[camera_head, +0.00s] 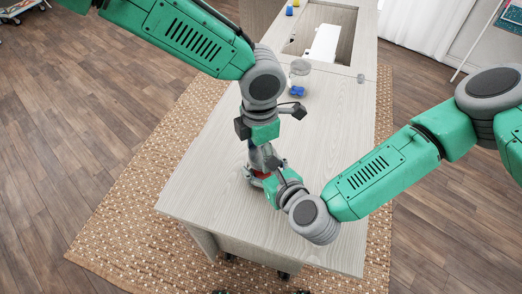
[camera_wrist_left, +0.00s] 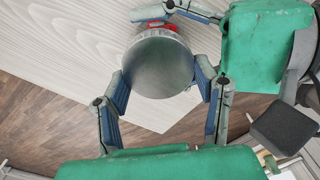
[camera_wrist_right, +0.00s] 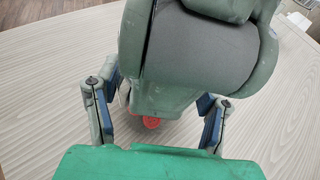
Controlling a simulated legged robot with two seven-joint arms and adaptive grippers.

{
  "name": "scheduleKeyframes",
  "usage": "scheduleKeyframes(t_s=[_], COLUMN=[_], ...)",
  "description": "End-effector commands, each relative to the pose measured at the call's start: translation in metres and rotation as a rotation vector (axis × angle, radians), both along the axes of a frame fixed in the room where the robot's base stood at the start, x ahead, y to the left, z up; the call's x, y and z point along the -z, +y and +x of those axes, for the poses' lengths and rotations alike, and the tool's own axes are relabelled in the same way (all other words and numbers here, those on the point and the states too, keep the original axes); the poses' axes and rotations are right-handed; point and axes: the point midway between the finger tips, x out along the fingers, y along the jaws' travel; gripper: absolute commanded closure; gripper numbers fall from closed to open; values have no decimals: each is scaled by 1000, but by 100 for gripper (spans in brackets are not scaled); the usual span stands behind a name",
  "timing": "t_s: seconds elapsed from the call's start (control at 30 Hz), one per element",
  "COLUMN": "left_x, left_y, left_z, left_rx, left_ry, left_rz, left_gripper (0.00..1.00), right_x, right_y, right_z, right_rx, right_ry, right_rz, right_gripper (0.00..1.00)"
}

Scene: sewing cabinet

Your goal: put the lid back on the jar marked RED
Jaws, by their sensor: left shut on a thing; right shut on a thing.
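A round grey metal lid (camera_wrist_left: 158,66) sits between the fingers of my left gripper (camera_wrist_left: 165,92), which is shut on it. In the head view my left gripper (camera_head: 262,152) points down over the jar near the table's front. The jar shows only as a small clear edge and red parts (camera_wrist_right: 150,122) in the right wrist view, mostly hidden behind my left gripper. My right gripper (camera_head: 262,174) is shut on the jar from the side, low over the table. The lid is over the jar; I cannot tell whether it is seated. No marking is readable.
The pale wooden table (camera_head: 205,175) is clear around the jar. Farther back stands a clear jar (camera_head: 299,70) with blue spools (camera_head: 297,91) by it. A white machine (camera_head: 325,42) lies in the cabinet opening.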

Motion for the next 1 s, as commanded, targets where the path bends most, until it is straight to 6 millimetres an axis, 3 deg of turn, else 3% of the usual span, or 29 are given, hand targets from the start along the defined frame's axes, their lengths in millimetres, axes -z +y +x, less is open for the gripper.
scheduleKeyframes(t_s=[0.2,0.23,0.27,0.57,0.9,1.0], left_x=[1,1,1,-1,-42,-46], left_y=[2,2,2,0,-1,-1], left_z=[0,0,0,0,0,-2], left_rx=[-3,-3,-4,-5,-4,-3], left_ry=[2,2,1,0,-2,2], left_rz=[6,6,5,1,-2,-1], left_gripper=[54,35,24,24,24,24], right_x=[3,3,3,2,2,2], right_y=[-3,-3,-3,-2,-2,-2], right_z=[2,2,2,1,0,0], right_rx=[7,7,7,5,4,5], right_ry=[2,2,2,3,4,3], right_rz=[-5,-5,-5,-4,-4,-4], right_gripper=[100,100,100,100,100,100])
